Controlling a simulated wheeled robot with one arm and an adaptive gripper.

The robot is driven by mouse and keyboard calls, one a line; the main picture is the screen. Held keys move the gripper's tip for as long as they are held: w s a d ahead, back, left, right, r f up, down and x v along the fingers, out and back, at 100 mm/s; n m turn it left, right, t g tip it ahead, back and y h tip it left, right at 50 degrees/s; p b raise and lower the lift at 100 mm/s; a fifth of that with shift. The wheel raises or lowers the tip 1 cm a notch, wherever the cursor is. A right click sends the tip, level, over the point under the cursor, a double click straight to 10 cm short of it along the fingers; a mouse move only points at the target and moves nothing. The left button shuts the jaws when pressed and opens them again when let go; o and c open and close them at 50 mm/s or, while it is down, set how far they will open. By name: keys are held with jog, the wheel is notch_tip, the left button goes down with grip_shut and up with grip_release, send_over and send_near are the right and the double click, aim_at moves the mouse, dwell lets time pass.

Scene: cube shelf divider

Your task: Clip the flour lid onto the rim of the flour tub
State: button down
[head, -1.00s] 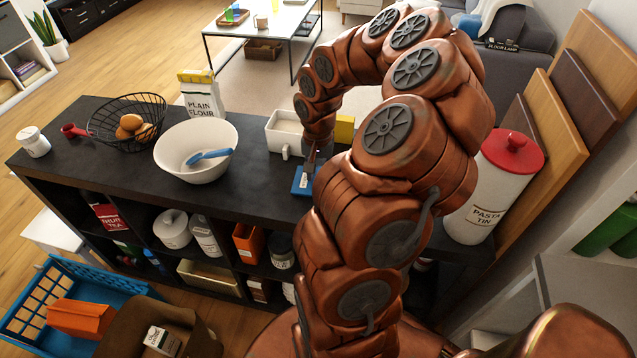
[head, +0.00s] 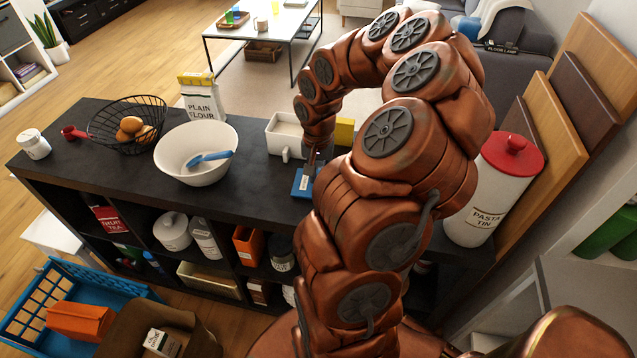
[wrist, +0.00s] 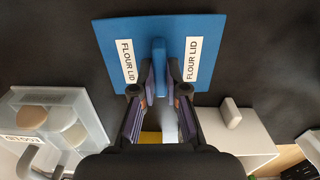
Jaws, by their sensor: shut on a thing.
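The flour lid (wrist: 185,80) is a flat blue square with white labels and a raised blue grip (wrist: 159,65) across its middle. In the head view the lid (head: 302,184) is at the counter's front edge, partly behind my arm. My gripper (wrist: 160,85) is shut on the raised grip from above. I cannot tell whether the lid touches the counter. A white open tub (head: 283,143) with a clip-like handle stands behind and left of the lid, apart from it. It also shows in the wrist view (wrist: 245,140). No flour label is readable on it.
A white bowl (head: 178,165) with a blue utensil and a wire egg basket (head: 103,135) stand to the left. A plain flour bag (head: 203,107) stands behind the bowl. A clear lidded container (wrist: 52,110) and a yellow block (head: 345,131) are near. A pasta tin (head: 484,205) stands right.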

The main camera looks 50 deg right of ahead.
jog(key=shift+r, duration=0.75)
jog(key=shift+r+p, duration=0.45)
jog(key=shift+r, duration=3.05)
jog(key=shift+w, duration=0.1)
